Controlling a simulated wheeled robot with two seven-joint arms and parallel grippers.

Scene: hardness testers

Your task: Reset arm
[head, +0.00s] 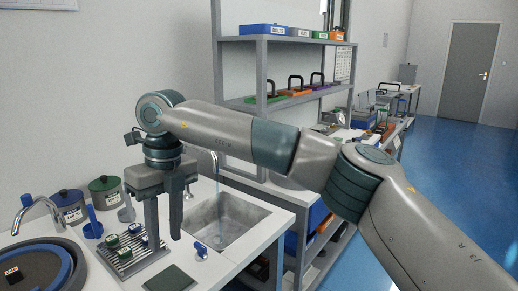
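My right arm comes in from the right and reaches across the bench. My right gripper (164,240) points down, its two fingers apart with nothing visible between them. Whether the fingertips touch anything is hard to tell. My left gripper is not in view.
A sink (226,222) with running water is right of the gripper. Lidded canisters (104,192), a round dark machine (40,268) and a dark pad (170,279) are on the bench. A shelf unit (262,105) stands behind the arm. Blue floor (455,165) is clear at right.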

